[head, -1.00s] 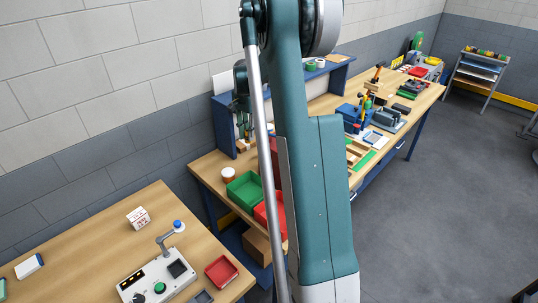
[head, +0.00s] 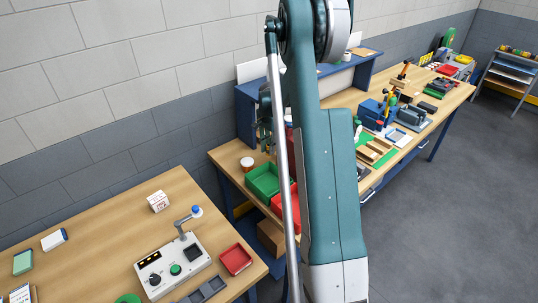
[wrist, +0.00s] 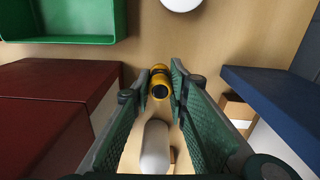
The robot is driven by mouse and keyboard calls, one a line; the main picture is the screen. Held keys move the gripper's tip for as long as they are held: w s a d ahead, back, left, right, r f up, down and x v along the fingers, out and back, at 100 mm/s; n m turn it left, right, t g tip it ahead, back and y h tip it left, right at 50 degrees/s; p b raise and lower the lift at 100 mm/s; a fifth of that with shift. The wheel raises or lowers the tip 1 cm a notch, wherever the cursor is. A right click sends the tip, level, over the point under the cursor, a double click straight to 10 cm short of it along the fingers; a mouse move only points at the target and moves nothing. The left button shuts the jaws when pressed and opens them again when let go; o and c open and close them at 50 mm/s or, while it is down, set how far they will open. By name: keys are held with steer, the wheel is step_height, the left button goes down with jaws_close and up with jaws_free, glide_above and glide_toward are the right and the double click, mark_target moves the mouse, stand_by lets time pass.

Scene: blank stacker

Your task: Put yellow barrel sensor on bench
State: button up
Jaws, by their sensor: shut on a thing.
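The yellow barrel sensor (wrist: 160,73) is a short yellow cylinder with a dark round end, seen in the wrist view. It sits between the fingertips of my gripper (wrist: 160,88), which is shut on it. The wooden bench (wrist: 210,45) lies beyond it; I cannot tell whether the sensor touches the surface. In the head view my gripper (head: 264,125) is partly hidden behind my arm, near the blue shelf over the bench (head: 225,157), and the sensor does not show there.
A green bin (head: 263,182) and a red bin (head: 279,204) stand on the bench. In the wrist view a dark red box (wrist: 60,95) is at left and a blue panel (wrist: 275,95) at right. A pale rounded object (wrist: 155,147) shows between the fingers.

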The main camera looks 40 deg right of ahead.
steer(key=shift+f, duration=0.1)
steer(key=shift+f, duration=1.9)
steer(key=shift+f, duration=0.2)
steer(key=o, duration=0.9)
steer(key=shift+r, duration=0.25)
step_height(320, 180, up, 12)
